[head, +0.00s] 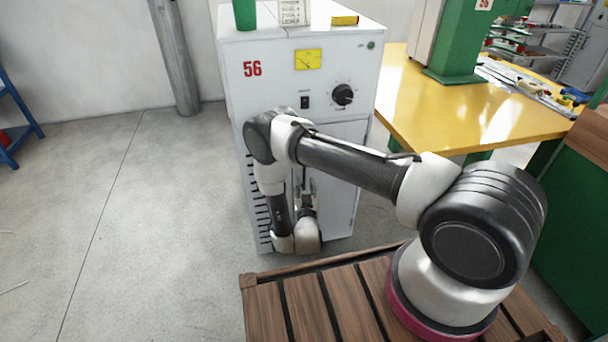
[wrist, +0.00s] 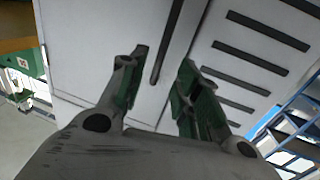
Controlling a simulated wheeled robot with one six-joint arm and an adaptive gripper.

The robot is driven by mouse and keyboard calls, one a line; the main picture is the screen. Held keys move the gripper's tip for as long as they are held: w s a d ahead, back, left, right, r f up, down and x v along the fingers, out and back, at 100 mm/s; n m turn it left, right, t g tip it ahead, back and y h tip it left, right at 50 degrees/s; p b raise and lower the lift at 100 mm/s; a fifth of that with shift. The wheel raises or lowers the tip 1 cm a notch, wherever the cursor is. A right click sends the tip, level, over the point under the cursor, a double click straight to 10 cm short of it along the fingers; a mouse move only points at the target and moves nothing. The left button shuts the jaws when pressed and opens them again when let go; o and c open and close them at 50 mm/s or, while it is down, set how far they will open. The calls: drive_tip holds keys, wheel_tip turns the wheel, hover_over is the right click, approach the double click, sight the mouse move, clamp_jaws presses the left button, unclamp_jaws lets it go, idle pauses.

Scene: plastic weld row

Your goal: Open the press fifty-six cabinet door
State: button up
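The press fifty-six cabinet (head: 270,95) is white, with a red 56 on its upper front. Its lower front door (head: 342,200) looks shut and is partly hidden by my arm. In the wrist view the door (wrist: 95,40) shows a long dark bar handle (wrist: 167,45). My gripper (wrist: 164,62) is open, its green-padded fingers on either side of the lower part of the handle, with gaps visible. In the head view my gripper (head: 304,190) is in front of the door, partly hidden by my arm. Contact with the handle cannot be told.
A yellow-topped table (head: 425,112) stands right of the cabinet. Dark vent slots (wrist: 255,60) run beside the door. A slatted wooden platform (head: 310,305) is in front. A blue rack (head: 15,115) stands far left; the floor (head: 130,210) between is clear.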

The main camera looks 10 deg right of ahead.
hover_over(304, 188)
drive_tip(key=shift+w+d+r, duration=0.1)
drive_tip(key=shift+w+r, duration=0.05)
drive_tip(key=shift+w, duration=0.2)
clamp_jaws()
